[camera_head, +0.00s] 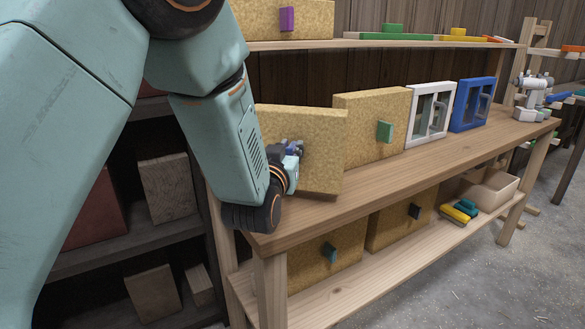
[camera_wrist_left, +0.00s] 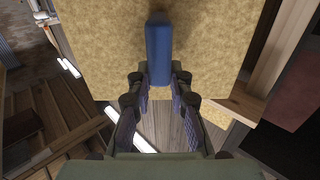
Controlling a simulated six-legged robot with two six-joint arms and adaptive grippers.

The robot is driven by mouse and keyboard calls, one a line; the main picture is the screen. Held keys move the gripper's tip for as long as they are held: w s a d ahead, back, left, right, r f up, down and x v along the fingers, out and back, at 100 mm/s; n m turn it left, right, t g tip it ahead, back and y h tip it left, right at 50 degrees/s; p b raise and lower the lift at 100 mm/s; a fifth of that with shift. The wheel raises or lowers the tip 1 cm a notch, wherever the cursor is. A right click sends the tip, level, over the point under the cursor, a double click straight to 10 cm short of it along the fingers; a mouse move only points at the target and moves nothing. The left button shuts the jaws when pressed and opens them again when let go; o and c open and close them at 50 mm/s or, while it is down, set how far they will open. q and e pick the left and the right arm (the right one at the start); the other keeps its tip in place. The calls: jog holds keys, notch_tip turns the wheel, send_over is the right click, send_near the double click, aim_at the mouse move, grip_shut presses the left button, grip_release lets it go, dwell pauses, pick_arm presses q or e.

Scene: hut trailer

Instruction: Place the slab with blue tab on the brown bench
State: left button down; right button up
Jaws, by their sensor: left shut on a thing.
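The slab with the blue tab (camera_head: 325,135) is a speckled tan block at the left end of the brown bench (camera_head: 420,160). It stands roughly upright, slightly tilted. I cannot tell if its lower edge touches the bench top. My left gripper (camera_head: 294,150) is shut on its tab at the slab's face; the fingers mostly hide the tab in the head view. In the left wrist view the blue tab (camera_wrist_left: 158,45) lies between the fingertips of my left gripper (camera_wrist_left: 157,76), with the slab (camera_wrist_left: 215,45) behind. My right gripper is not in view.
A tan slab with a green tab (camera_head: 365,112) stands close to the right, then a white-framed panel (camera_head: 411,130) and a blue-framed panel (camera_head: 457,118). A shelf (camera_head: 400,43) runs above. More slabs (camera_head: 335,270) stand below. The bench's front strip is clear.

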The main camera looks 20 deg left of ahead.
pick_arm(q)
jog(key=f, duration=0.3)
jog(key=shift+s+d+b, duration=0.1)
jog(key=shift+s+b, duration=0.15)
jog(key=shift+b, duration=0.15)
jog(key=shift+w+f, duration=0.25)
jog(key=shift+f, duration=0.05)
jog(key=c, duration=1.3)
grip_release()
jog(key=shift+s+r, duration=0.15)
jog(key=shift+s, duration=0.05)
jog(key=shift+o, duration=0.4)
jog(key=shift+w, duration=0.1)
